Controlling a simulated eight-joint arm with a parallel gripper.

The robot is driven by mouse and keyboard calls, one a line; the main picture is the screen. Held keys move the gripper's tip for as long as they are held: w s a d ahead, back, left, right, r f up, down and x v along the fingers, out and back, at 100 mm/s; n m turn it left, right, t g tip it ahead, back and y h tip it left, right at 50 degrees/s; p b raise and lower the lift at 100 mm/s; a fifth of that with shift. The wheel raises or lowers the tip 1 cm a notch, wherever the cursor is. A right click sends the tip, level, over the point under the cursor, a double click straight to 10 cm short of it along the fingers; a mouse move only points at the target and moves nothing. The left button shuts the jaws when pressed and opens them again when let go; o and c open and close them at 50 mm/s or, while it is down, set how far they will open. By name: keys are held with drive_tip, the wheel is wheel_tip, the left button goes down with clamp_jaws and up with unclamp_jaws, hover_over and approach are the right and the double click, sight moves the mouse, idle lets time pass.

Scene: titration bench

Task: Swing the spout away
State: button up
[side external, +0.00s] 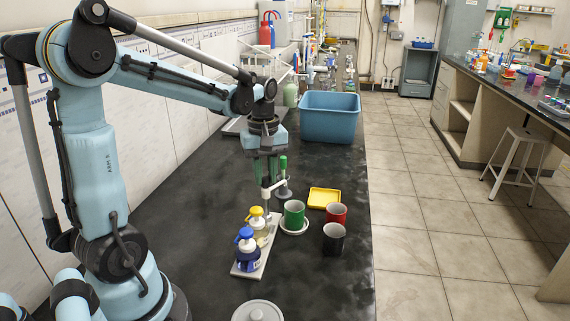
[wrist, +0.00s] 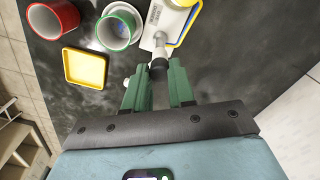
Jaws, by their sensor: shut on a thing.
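A white spout (side external: 275,186) sits at the top of a thin post on a white stand plate (side external: 246,266). My gripper (side external: 267,180) has green fingers and is shut at the spout's top. In the wrist view my gripper (wrist: 160,88) has a dark, round knob (wrist: 158,68) between its fingertips. A small white end, probably the spout's, shows beside the left finger. A green mug (side external: 294,213) stands on a white saucer (side external: 293,231); the green mug (wrist: 116,30) is clear of that white end in the wrist view. My fingers hide part of the spout.
A yellow-topped bottle (side external: 257,229) and a blue-topped bottle (side external: 246,250) stand on the plate. A red mug (side external: 336,214), a black mug (side external: 333,240) and a yellow tray (side external: 324,197) are to the right. A blue tub (side external: 330,121) stands behind.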

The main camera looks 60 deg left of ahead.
drive_tip(key=n, duration=0.6)
drive_tip(key=o, duration=1.4)
drive_tip(key=shift+r, duration=3.5)
